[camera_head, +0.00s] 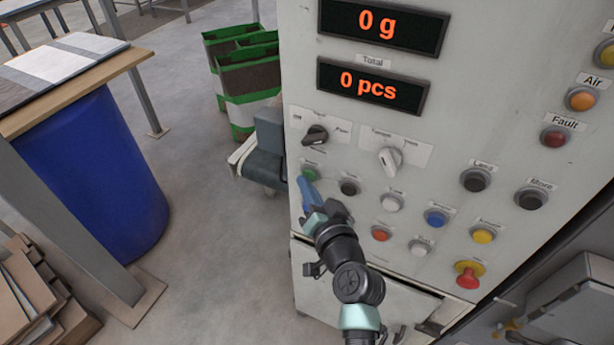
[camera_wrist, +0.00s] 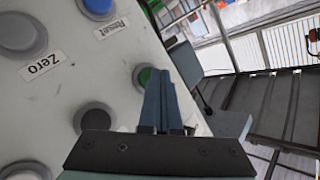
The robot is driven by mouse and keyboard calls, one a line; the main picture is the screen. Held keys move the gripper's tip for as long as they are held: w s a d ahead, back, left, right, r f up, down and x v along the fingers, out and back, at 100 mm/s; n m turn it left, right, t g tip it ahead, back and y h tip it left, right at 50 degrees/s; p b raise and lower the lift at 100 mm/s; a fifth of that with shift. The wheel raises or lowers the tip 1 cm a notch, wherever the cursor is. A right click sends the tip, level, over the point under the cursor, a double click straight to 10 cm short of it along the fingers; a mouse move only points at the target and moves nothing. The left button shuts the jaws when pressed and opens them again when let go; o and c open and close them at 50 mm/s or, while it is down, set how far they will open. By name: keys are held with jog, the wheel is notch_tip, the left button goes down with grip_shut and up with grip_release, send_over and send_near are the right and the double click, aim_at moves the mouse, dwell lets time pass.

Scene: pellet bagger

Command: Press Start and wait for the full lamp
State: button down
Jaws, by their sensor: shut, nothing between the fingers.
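The control panel (camera_head: 345,235) fills the middle and right of the head view. A green button (camera_head: 309,171) sits at its left edge; its label is too small to read. The green button also shows in the wrist view (camera_wrist: 144,76), partly covered by my fingers. My gripper (camera_head: 304,181) is shut and empty, its fingertips right at the green button; I cannot tell whether they touch it. A yellow lamp (camera_head: 607,55) is cut off at the top right, its label unreadable. The orange Air lamp (camera_head: 582,98) and red Fault lamp (camera_head: 555,137) are below it.
The displays read 0 g (camera_head: 382,24) and 0 pcs (camera_head: 370,86). Two selector knobs and several other buttons are nearby, including a blue button (camera_head: 436,218) and a red emergency stop (camera_head: 468,276).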

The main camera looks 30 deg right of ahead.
jog(key=shift+s+a, duration=0.45)
jog(key=shift+a, duration=0.1)
jog(key=s+a+p, duration=0.1)
jog(key=s+a, duration=0.2)
jog(key=a, duration=0.1)
jog(key=shift+s+a+p, duration=0.35)
jog(key=shift+a, duration=0.05)
